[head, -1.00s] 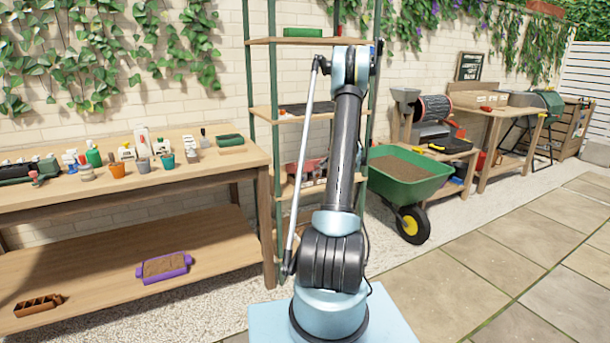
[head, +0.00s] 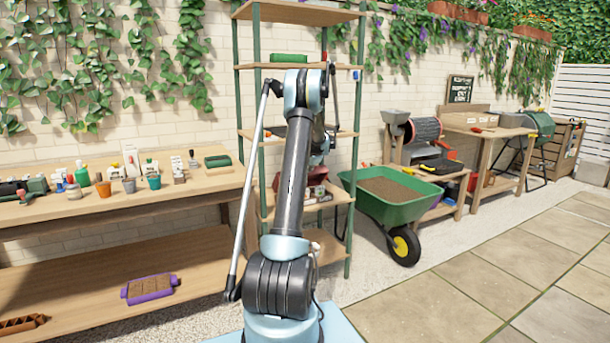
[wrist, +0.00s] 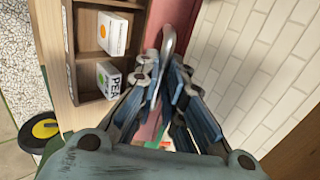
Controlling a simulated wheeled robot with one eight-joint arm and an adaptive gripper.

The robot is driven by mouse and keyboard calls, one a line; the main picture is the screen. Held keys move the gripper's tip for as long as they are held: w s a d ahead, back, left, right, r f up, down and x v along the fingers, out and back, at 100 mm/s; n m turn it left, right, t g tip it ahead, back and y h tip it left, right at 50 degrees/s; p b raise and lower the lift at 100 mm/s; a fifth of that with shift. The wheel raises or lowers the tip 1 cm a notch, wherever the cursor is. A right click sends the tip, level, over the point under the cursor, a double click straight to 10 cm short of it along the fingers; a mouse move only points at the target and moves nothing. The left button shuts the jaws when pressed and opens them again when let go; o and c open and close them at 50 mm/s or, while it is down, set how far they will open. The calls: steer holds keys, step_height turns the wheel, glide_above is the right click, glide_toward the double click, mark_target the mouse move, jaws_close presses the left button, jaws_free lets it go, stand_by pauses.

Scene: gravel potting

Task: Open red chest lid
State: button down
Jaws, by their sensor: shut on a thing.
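The red chest (head: 317,178) stands on a middle board of the shelf rack, partly hidden behind my arm in the head view. How far its lid stands open cannot be told. In the wrist view a strip of its red surface (wrist: 154,22) shows beyond my gripper. My gripper (wrist: 172,85) reaches in there, its jaws closed around a curved grey metal handle (wrist: 169,42). The handle's ends are hidden by the fingers. In the head view my gripper is hidden behind my arm.
The shelf rack (head: 347,215) has green posts close around my arm. A green wheelbarrow (head: 410,213) of soil stands to its right. A wooden potting table (head: 215,190) stands left. In the wrist view, a wooden compartment box (wrist: 88,55) holding seed packets lies beside my gripper.

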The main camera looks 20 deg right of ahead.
steer(key=shift+w+r, duration=0.15)
steer(key=shift+w, duration=0.05)
stand_by(0.3)
steer(key=c, duration=1.7)
jaws_free()
steer(key=s, duration=1.2)
steer(key=shift+s+d+r, duration=0.3)
steer(key=shift+s+r, duration=0.05)
steer(key=shift+c, duration=0.3)
